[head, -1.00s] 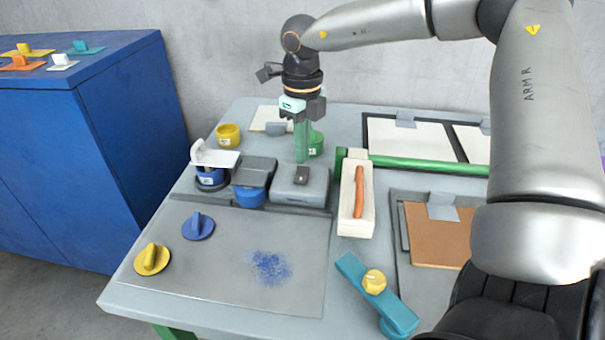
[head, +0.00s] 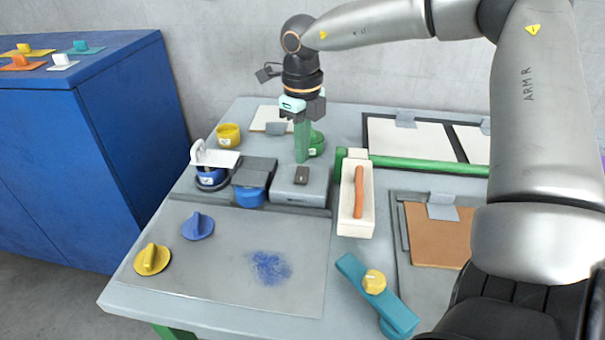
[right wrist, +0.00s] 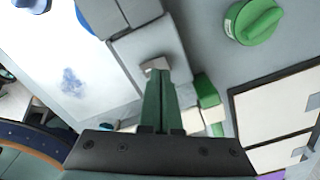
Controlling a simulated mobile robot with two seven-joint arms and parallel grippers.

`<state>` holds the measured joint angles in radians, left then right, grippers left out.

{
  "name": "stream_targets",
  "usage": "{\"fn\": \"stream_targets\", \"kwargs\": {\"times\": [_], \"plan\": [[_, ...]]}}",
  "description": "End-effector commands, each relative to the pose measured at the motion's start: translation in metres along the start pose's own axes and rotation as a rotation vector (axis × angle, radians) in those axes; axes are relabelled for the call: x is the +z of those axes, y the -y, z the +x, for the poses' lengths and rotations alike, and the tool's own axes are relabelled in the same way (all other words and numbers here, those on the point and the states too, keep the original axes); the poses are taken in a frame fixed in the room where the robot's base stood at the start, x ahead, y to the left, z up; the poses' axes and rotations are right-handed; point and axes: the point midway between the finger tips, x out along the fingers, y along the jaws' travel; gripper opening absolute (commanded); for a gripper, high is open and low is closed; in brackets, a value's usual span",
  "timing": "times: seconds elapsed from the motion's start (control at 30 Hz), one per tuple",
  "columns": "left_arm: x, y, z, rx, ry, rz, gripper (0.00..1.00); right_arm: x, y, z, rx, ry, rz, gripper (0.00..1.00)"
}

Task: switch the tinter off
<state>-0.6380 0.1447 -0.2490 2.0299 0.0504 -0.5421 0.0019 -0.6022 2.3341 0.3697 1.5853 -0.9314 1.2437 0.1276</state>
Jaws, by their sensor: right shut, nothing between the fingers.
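The tinter appears to be the low grey box (head: 300,190) at the middle of the table, beside a grey-topped unit over a blue pot (head: 251,198). A small dark switch (head: 301,175) sits on top of the box; it also shows in the right wrist view (right wrist: 154,63). My right gripper (head: 302,160) points down with its green fingers shut and empty. Its tips are right at the switch, just behind it in the head view. I cannot tell whether they touch it, or which way the switch is set. My left gripper is out of view.
A green pot (head: 317,146) stands close behind the fingers. A cream tray (head: 349,222) with an orange stick (head: 359,192) lies to the right, near a green bar (head: 425,165). Blue (head: 198,226) and yellow (head: 152,259) knobbed discs lie front left on a grey sheet (head: 225,275).

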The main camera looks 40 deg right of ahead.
Motion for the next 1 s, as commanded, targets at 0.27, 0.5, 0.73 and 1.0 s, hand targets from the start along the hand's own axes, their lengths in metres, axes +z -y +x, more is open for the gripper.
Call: {"fn": "stream_targets", "kwargs": {"times": [0.27, 0.5, 0.73, 1.0], "plan": [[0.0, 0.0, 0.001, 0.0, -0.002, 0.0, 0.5, 0.0, 0.0, 0.002, 0.0, 0.0, 0.0, 0.0], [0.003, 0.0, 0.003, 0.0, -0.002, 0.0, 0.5, 0.0, 0.0, 0.006, 0.0, -0.001, 0.0, 0.0], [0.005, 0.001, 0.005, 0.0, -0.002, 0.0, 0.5, 0.0, 0.0, 0.009, 0.0, -0.001, 0.0, 0.0], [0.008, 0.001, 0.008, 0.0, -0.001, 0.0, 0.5, 0.0, 0.0, 0.013, 0.0, -0.001, 0.0, 0.0]]}}
